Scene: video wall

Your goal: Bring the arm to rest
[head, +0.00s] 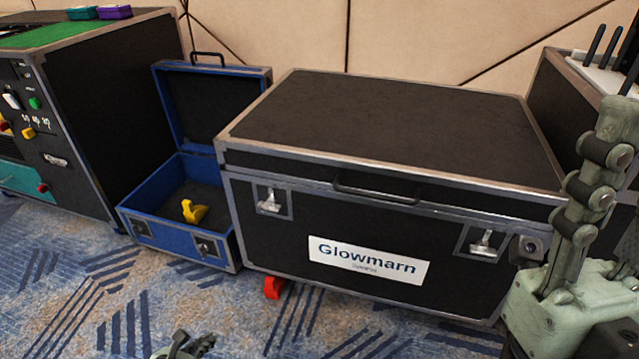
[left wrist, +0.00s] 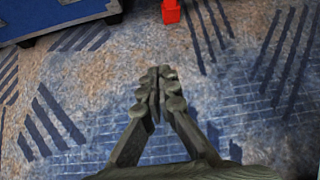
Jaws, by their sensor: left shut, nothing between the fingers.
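My left gripper (head: 185,345) just enters at the bottom edge of the head view, low in front of the cases. In the left wrist view its fingers (left wrist: 154,85) are shut with nothing between them, above the patterned carpet (left wrist: 85,85). My right gripper (head: 600,180) stands large at the right edge of the head view, fingers upward, in front of the right end of the black case. It is cut off by the picture edge, and its opening cannot be told.
A black Glowmarn case (head: 390,125) stands in the middle. An open blue case (head: 180,235) holds a yellow object (head: 193,211). A red object (head: 273,287) lies on the carpet by the black case. A control rack (head: 110,110) stands left.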

